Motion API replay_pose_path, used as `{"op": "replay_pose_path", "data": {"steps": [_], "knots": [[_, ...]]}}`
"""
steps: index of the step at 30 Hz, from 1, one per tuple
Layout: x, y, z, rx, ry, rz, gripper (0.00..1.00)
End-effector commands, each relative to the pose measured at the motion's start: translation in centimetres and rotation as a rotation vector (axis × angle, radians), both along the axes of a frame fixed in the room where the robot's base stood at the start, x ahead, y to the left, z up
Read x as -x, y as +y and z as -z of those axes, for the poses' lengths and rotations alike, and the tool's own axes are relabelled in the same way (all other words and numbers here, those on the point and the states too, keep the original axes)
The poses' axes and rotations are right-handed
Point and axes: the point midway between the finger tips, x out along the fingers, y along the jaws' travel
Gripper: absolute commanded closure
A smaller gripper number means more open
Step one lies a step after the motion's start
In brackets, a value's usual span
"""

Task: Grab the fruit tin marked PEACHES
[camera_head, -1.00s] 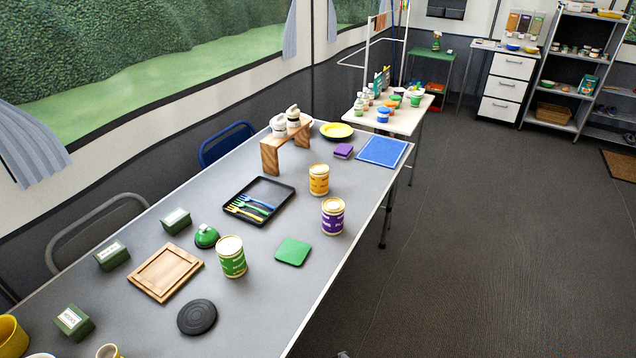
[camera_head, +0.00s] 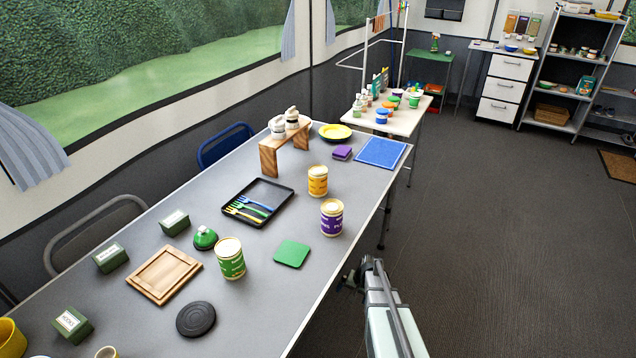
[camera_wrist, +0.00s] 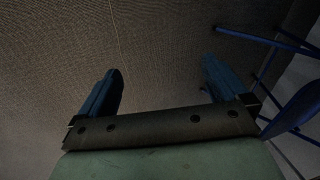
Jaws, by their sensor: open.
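Three fruit tins stand upright on the grey table: an orange-yellow tin (camera_head: 317,182), a purple tin (camera_head: 331,218) and a green tin (camera_head: 231,260). The lettering on their labels is too small to read surely, so I cannot tell for certain which says PEACHES. My gripper (camera_head: 352,277) is beside the table's right edge in the head view, nearer the camera than the purple tin and apart from all the tins. In the wrist view my gripper (camera_wrist: 161,66) has its two blue fingers wide apart, with only dark floor between them.
A green coaster (camera_head: 292,253) lies between the green and purple tins. A black tray (camera_head: 283,193) with forks, a wooden board (camera_head: 164,274), a black disc (camera_head: 196,318) and a wooden riser (camera_head: 270,160) are also on the table (camera_head: 255,325). Blue bars (camera_wrist: 265,40) show in the wrist view.

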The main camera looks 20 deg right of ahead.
Motion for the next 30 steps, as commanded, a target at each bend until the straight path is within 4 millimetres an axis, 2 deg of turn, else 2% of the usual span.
{"op": "replay_pose_path", "data": {"steps": [1,3,9,15,18,21,24,28,30], "knots": [[-2.7,-2.5,-1.2,0.002,-0.046,0.044,0.00],[-5.6,-5.5,-3.2,0.004,-0.107,0.103,0.00],[-12.5,-14.8,-9.9,0.013,-0.279,0.265,0.00],[-17.1,-23.7,-17.1,0.022,-0.430,0.402,0.00],[-18.7,-27.1,-20.5,0.023,-0.485,0.455,0.00],[-20.0,-29.5,-23.3,0.017,-0.525,0.495,0.00],[-21.2,-31.0,-25.8,0.007,-0.546,0.525,0.00],[-23.1,-31.8,-28.7,-0.016,-0.553,0.553,0.00],[-24.4,-31.3,-30.2,-0.035,-0.540,0.561,0.00]]}}
